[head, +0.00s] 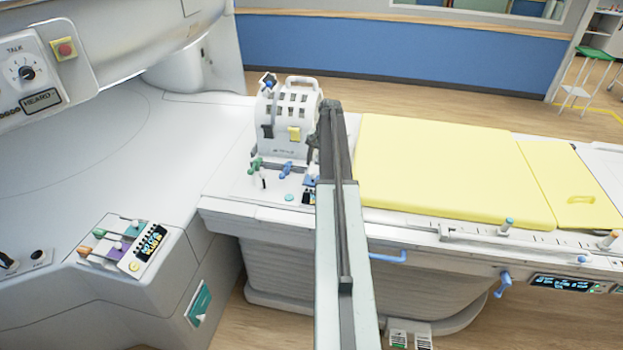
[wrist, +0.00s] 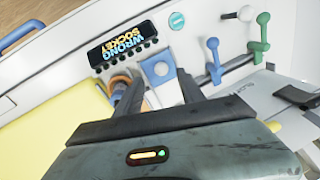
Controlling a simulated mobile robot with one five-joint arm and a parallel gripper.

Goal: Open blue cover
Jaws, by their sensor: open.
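A small blue piece (wrist: 158,66) with a pale round mark shows in the wrist view, on the white panel just beyond my fingertips; it may be the blue cover. A pale strip below it runs down between the fingers. My gripper (wrist: 152,92) is open, its dark fingers spread to either side of this strip. I cannot tell if a finger touches it. An orange and grey rounded part (wrist: 122,84) is at the left finger, partly hidden by it. In the head view my arm hides most of this spot; a bit of blue (head: 309,182) shows beside it.
A display (wrist: 122,42) reading "WRONG SOCKET" lies left of the blue piece. A blue lever (wrist: 214,62) and a green lever (wrist: 261,38) stand to the right. In the head view, a white socketed unit (head: 288,118) stands behind, and a yellow pad (head: 450,170) lies to the right.

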